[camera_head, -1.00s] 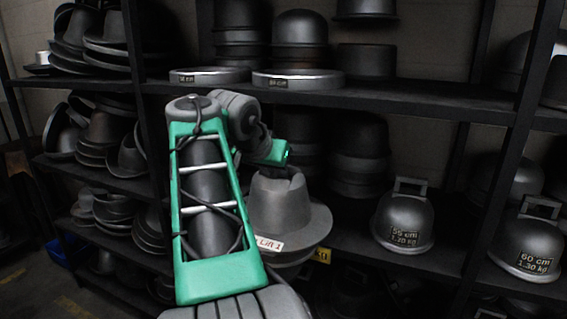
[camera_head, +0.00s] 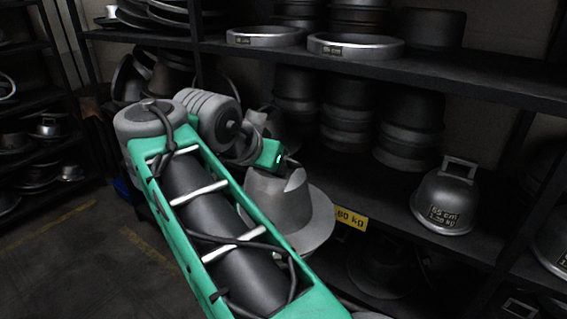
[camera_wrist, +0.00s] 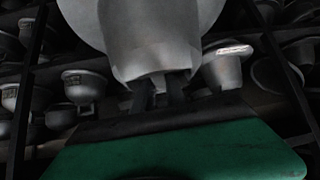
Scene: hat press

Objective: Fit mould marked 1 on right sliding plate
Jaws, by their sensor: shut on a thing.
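A grey hat-shaped mould (camera_head: 290,205) with a wide brim and a notched crown hangs below my wrist in the head view, in front of the shelf rack. In the wrist view the same mould (camera_wrist: 155,40) fills the upper middle. My gripper (camera_wrist: 163,90) is shut on the mould at its crown end, with dark fingers against it. In the head view my arm hides part of the mould and its brim, and the fingers are hard to make out. No number is readable on the mould now. The right sliding plate is not in view.
A dark shelf rack (camera_head: 470,85) holds stacked moulds and two metal rings (camera_head: 355,46). A yellow weight label (camera_head: 351,219) is on the shelf edge. Open floor (camera_head: 80,235) shows at the left.

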